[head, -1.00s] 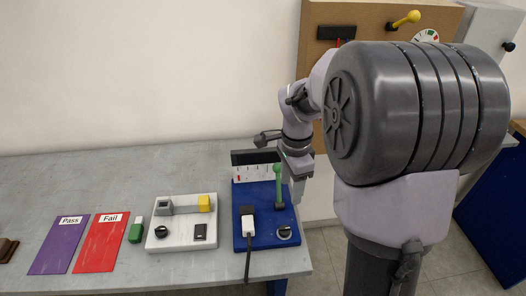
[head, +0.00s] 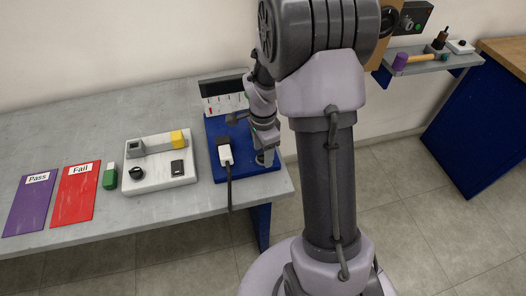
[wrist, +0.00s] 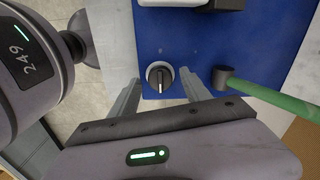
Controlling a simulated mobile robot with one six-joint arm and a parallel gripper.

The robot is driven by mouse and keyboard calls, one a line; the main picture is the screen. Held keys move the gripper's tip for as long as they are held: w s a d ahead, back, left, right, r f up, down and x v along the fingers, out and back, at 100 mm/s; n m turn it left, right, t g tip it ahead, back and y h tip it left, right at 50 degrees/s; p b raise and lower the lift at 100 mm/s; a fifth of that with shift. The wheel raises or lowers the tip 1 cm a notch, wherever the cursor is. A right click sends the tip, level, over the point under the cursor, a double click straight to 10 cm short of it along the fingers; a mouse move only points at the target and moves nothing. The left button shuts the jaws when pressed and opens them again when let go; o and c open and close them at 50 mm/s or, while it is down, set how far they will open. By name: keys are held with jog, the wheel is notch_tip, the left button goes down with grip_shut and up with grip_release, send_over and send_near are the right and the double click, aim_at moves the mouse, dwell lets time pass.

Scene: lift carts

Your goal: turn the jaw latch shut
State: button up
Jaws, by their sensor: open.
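A round knob (wrist: 160,77) with a dark bar handle on a pale ring sits near the edge of the blue board (wrist: 190,40). It is the likely jaw latch, though no label shows. In the wrist view its bar points roughly along the view's vertical. My gripper (wrist: 162,89) is open and empty, with one finger on each side of the knob; I cannot tell whether they touch it. In the head view my gripper (head: 265,159) is low over the right front of the blue board (head: 214,131) and mostly hides the knob.
A green lever (wrist: 270,97) lies right of the knob in the wrist view. A white plug with a black cable (head: 226,155) is on the board.

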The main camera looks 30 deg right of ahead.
grip_shut()
jog(key=n, duration=0.4)
jog(key=shift+n, duration=0.3)
jog(key=n+p, duration=0.1)
jog(key=n, duration=0.3)
jog(key=shift+r+n, duration=0.1)
jog(key=shift+n, duration=0.2)
jog(key=n+p, duration=0.1)
jog(key=n, duration=0.3)
jog(key=shift+n, duration=0.3)
jog(key=shift+n+p, duration=0.5)
jog(key=shift+n, duration=1.6)
